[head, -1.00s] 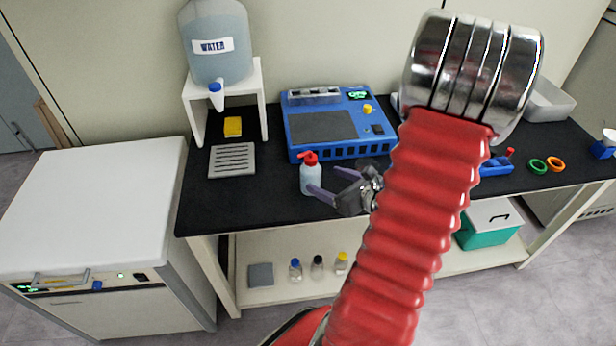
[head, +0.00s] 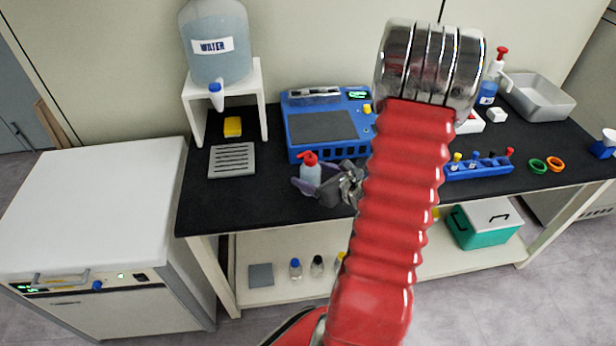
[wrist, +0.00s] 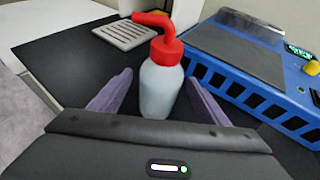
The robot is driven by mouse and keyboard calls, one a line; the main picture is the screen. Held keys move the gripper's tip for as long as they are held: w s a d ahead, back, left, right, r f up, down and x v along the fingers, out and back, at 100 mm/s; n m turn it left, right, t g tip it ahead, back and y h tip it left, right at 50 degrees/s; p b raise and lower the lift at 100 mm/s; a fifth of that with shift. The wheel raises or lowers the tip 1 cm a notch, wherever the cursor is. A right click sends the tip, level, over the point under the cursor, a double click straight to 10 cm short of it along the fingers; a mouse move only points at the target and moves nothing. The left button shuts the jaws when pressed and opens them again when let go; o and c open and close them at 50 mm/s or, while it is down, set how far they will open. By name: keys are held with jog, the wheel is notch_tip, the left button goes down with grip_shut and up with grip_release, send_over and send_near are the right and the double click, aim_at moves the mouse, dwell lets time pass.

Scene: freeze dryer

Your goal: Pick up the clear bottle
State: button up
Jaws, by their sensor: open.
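The clear bottle (head: 310,175) has a translucent pale body and a red cap with a bent spout. It stands upright on the black bench top, in front of the blue machine. In the wrist view the bottle (wrist: 161,86) is between and just beyond the two purple fingers. My gripper (head: 314,190) is open around the near side of the bottle, with one finger on each side; in the wrist view the gripper (wrist: 155,95) shows a gap on either side of the body. The bottle's base is partly hidden by the gripper body.
The blue machine (head: 310,133) stands close behind the bottle. A grey slotted plate (head: 232,160) and a yellow block (head: 232,127) lie to the left. A water tank (head: 216,45) stands on a white stand behind. The bench's left front is clear.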

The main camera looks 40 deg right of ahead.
aim_at(303, 171)
jog(key=shift+x, duration=2.55)
jog(key=shift+f, duration=0.1)
jog(key=shift+c, duration=0.5)
jog(key=c, duration=1.2)
